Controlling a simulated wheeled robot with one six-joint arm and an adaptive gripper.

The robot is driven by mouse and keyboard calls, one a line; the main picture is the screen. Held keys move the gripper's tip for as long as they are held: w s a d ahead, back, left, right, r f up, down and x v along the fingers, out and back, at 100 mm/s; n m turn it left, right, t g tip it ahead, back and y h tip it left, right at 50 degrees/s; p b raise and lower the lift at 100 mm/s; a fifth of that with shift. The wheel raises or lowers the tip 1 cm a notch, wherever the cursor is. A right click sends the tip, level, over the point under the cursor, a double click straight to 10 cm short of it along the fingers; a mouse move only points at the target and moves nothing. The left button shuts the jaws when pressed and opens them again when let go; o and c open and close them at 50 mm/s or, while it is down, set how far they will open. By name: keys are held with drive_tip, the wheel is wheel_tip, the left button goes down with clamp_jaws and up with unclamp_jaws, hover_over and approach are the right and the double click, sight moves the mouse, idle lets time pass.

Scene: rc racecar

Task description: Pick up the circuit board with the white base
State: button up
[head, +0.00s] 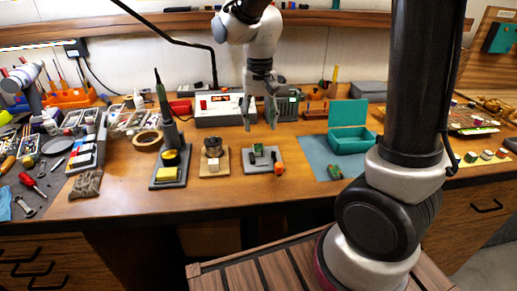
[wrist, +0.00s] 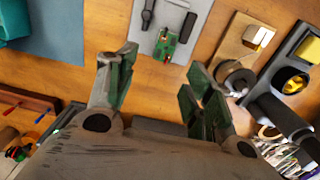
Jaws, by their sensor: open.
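A small green circuit board (head: 259,150) sits on a pale grey-white base (head: 250,166) on the workbench, with an orange-and-black part at the base's right edge. In the wrist view the green board (wrist: 165,44) lies near the edge of the pale base (wrist: 172,16), at the top middle, beside a dark part. My gripper (head: 260,112) is open and empty, with its fingers pointing down behind the base in the head view. In the wrist view the gripper (wrist: 157,82) has its fingers spread, and the board shows beyond the gap between them.
A wooden stand with a metal spool (head: 213,145) and a soldering stand (head: 170,160) are left of the base. An open teal box (head: 348,130) on a blue mat (head: 320,155) is to the right. A white-fronted device (head: 218,110) stands behind. Bare wood lies in front of the base.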

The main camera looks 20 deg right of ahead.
sight(258, 144)
drive_tip(key=f, duration=0.7)
drive_tip(key=shift+w+a+f, duration=0.2)
drive_tip(key=shift+w, duration=0.1)
drive_tip(key=c, duration=0.9)
